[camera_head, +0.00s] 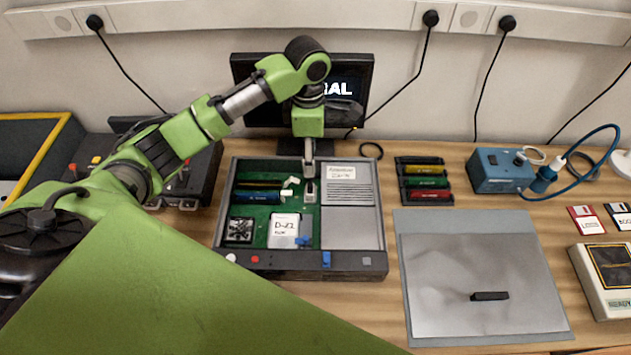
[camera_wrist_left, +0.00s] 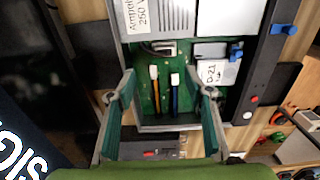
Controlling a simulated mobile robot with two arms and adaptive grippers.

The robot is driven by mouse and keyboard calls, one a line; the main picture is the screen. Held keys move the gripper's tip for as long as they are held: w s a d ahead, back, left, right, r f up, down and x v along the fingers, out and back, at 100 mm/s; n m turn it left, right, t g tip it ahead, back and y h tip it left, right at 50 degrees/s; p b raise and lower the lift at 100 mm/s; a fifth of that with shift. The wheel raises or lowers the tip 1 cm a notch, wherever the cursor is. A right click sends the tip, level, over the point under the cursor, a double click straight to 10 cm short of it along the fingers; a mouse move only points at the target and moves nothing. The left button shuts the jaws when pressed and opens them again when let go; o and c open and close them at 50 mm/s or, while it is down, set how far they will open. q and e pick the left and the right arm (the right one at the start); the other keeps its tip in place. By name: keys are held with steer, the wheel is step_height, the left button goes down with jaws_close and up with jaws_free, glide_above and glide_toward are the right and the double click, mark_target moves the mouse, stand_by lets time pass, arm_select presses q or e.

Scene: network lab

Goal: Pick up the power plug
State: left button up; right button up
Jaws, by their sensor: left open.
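A small pale connector with a dark lead (camera_head: 310,192), possibly the power plug, lies in the open case (camera_head: 230,205), beside the vented panel. It also shows in the left wrist view (camera_wrist_left: 163,47). My left gripper (camera_head: 309,163) hangs over the back of the case, pointing down. In the left wrist view my left gripper (camera_wrist_left: 161,74) is open, with nothing between its fingers. White ends of a yellow strip (camera_wrist_left: 154,73) and a blue strip (camera_wrist_left: 175,79) show between the fingertips, below them. My right gripper is out of view.
A monitor (camera_head: 364,90) stands behind the case. Black plugs (camera_head: 431,18) sit in the wall rail. A grey mat (camera_head: 420,222) with a black bar (camera_head: 489,296) lies right. A blue box (camera_head: 496,171) and colored strips (camera_head: 428,182) stand behind it.

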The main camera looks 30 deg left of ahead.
arm_select(q)
glide_above(310, 189)
steer(key=f, duration=0.6)
steer(key=shift+w+a+p, duration=0.25)
steer(key=shift+p, duration=0.05)
steer(key=shift+f, duration=0.5)
steer(key=f, duration=0.1)
steer(key=f+p, duration=0.1)
steer(key=f, duration=0.2)
steer(key=shift+s+d+f, duration=0.15)
steer(key=shift+s+d, duration=0.05)
steer(key=shift+s, duration=0.05)
steer(key=shift+f, duration=0.3)
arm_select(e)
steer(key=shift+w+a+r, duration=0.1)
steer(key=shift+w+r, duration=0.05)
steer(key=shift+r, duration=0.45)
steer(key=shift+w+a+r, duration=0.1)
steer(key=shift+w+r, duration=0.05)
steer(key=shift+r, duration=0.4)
arm_select(q)
steer(key=c, duration=1)
